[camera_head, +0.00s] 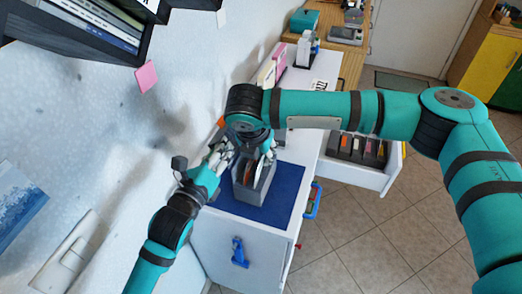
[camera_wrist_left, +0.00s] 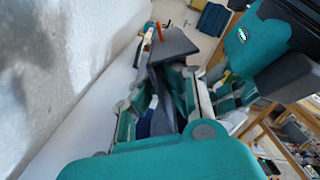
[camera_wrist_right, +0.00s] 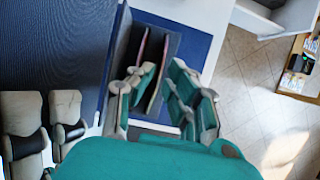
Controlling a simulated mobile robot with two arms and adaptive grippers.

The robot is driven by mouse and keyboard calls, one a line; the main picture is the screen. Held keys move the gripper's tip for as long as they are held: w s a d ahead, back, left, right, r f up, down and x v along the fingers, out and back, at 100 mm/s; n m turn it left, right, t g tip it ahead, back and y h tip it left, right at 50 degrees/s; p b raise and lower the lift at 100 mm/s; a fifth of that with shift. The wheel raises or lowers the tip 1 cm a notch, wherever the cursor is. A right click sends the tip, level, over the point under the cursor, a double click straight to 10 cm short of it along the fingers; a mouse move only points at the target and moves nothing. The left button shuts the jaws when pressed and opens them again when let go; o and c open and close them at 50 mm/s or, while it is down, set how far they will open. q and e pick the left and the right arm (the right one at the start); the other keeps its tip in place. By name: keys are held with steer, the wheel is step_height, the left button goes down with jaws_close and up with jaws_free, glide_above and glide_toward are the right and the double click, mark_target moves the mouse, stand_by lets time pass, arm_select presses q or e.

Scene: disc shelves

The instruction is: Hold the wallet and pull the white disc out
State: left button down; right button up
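A grey wallet-like holder (camera_head: 262,186) stands upright on a blue mat (camera_head: 285,207) on the white cabinet. Thin discs stand on edge in it. One with a pale pinkish edge (camera_wrist_right: 163,66) shows in the right wrist view; which is the white disc I cannot tell. My left gripper (camera_head: 222,158) is at the holder's left side, and its fingers (camera_wrist_left: 158,108) are apart around a dark grey slab, with contact unclear. My right gripper (camera_head: 262,150) is above the holder, with fingers (camera_wrist_right: 158,100) spread on both sides of the discs. It partly hides them.
An open drawer (camera_head: 362,150) with several dark cases juts out on the right. Pink and white upright items (camera_head: 272,68) stand behind on the cabinet. The wall is close on the left, with a shelf of books (camera_head: 95,25) above.

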jaws_close()
steer(key=shift+r, duration=0.15)
step_height(320, 180, up, 10)
stand_by(1.6)
arm_select(q)
steer(key=c, duration=1.4)
jaws_free()
